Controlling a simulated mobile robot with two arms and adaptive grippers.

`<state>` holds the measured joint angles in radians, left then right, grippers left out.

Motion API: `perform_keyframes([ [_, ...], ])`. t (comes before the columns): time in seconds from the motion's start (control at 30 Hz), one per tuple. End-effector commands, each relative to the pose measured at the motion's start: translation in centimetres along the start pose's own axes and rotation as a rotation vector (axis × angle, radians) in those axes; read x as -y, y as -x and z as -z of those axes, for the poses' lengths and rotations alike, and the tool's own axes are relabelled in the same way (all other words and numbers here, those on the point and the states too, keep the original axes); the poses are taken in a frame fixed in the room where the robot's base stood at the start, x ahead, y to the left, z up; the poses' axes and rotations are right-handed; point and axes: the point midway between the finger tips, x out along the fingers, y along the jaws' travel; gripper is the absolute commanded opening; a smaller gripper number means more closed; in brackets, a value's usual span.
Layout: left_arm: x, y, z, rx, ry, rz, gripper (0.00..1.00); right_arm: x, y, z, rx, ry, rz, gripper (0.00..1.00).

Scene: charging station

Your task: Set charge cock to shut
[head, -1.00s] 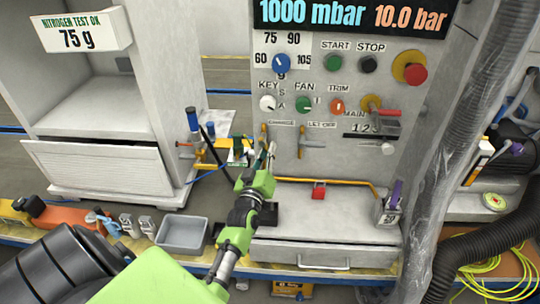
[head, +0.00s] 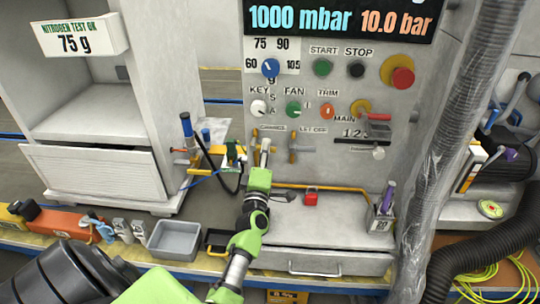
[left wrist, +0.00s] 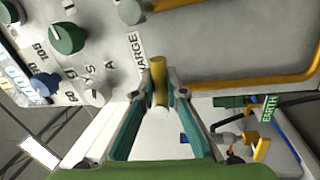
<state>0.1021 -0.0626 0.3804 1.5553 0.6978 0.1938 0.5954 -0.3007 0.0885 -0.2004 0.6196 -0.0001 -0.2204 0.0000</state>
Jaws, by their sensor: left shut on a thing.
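The charge cock (head: 254,136) is a small brass-yellow lever on the grey panel, left of the partly covered CHARGE label. Its handle looks roughly upright in the head view. My left gripper (head: 264,146) is at it, with the fingers hiding part of the cock. In the left wrist view the brass handle (left wrist: 158,72) stands between the two teal-sided fingers of my left gripper (left wrist: 160,98), which is shut on it. My right gripper is not in view.
The similar let-off cock (head: 293,147) is close on the right. Above are the key knob (head: 259,107) and fan knob (head: 293,109). A grey tray (head: 175,240) stands at lower left.

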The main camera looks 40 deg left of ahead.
Motion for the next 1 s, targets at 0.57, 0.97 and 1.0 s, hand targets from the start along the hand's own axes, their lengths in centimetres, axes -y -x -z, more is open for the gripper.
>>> perform_keyframes([
  [0.57, -1.2, -0.9, 0.8, -0.032, 0.175, -0.012, 0.0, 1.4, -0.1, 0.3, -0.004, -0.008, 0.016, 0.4],
  [0.97, -1.3, -0.9, 0.8, -0.033, 0.177, -0.014, 0.25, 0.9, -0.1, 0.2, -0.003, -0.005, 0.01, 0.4],
  [1.0, -1.2, -0.9, 0.8, -0.033, 0.176, -0.014, 0.29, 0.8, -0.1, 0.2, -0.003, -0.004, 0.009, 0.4],
])
